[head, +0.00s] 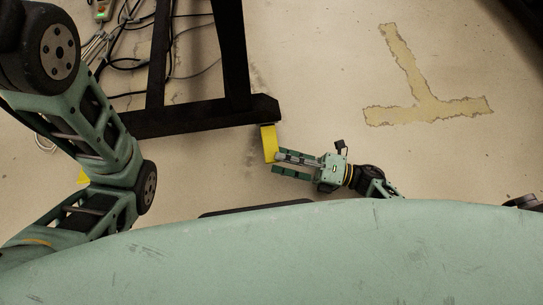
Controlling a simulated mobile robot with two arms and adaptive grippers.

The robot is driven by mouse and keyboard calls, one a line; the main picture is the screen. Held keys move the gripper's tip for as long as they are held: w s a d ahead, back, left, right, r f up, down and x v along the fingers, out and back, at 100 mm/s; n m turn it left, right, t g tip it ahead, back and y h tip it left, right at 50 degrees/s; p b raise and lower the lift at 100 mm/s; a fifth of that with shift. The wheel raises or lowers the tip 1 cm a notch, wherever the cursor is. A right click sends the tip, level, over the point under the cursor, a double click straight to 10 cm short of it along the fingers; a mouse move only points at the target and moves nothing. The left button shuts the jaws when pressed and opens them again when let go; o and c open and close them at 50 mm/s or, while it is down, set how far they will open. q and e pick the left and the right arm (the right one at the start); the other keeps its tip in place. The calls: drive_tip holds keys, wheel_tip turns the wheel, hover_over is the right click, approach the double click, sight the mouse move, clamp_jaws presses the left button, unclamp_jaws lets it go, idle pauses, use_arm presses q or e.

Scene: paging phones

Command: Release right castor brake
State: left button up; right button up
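A yellow brake pedal (269,144) sticks out from under the right end of the black foot (195,119) of a dark frame, near the middle of the head view. My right gripper (275,162) points left, with its two fingers apart and a gap between them. Its upper fingertip is at the lower end of the yellow pedal; I cannot tell whether it touches. The castor wheel itself is hidden. My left arm fills the left side, and its gripper does not show. A small yellow piece (82,177) is partly hidden behind that arm.
Black cables (190,72) lie on the floor around the frame's legs, with a power strip (104,10) at the top left. A worn yellow T-shaped mark (426,105) is on the bare floor to the right, where there is free room.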

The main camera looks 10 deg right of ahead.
sight(272, 156)
drive_tip(key=shift+b+x, duration=0.45)
drive_tip(key=shift+x, duration=1.45)
clamp_jaws()
